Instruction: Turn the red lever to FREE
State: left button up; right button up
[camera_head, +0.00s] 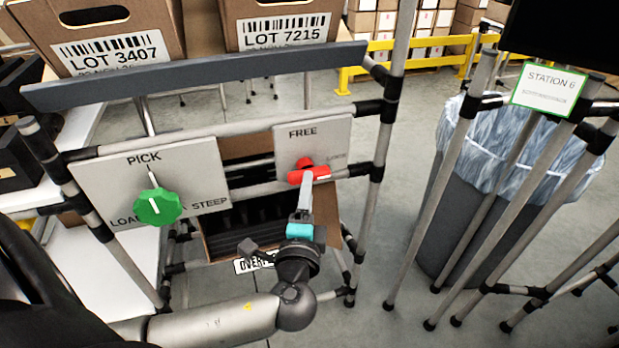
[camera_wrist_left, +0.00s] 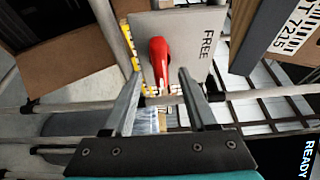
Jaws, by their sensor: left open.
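The red lever (camera_head: 310,174) is on a light grey panel (camera_head: 290,150) marked FREE at its top. My left gripper (camera_head: 306,190) is open in front of the lever. In the left wrist view, the left gripper's fingers (camera_wrist_left: 160,80) lie on either side of the handle; contact cannot be told. My right gripper is out of view.
A green knob (camera_head: 158,206) on the PICK panel (camera_head: 95,182) is to the left. Cartons, LOT 3407 (camera_head: 100,50) and LOT 7215 (camera_head: 285,30), stand above behind a grey rail (camera_head: 200,76). Tubular posts and a lined bin (camera_head: 425,215) are at the right.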

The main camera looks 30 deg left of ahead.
pick_arm(q)
jog(key=shift+b+x, duration=0.45)
jog(key=shift+x, duration=2.25)
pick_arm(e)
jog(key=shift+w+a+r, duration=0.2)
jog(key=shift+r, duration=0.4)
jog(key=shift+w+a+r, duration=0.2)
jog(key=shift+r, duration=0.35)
pick_arm(q)
grip_shut()
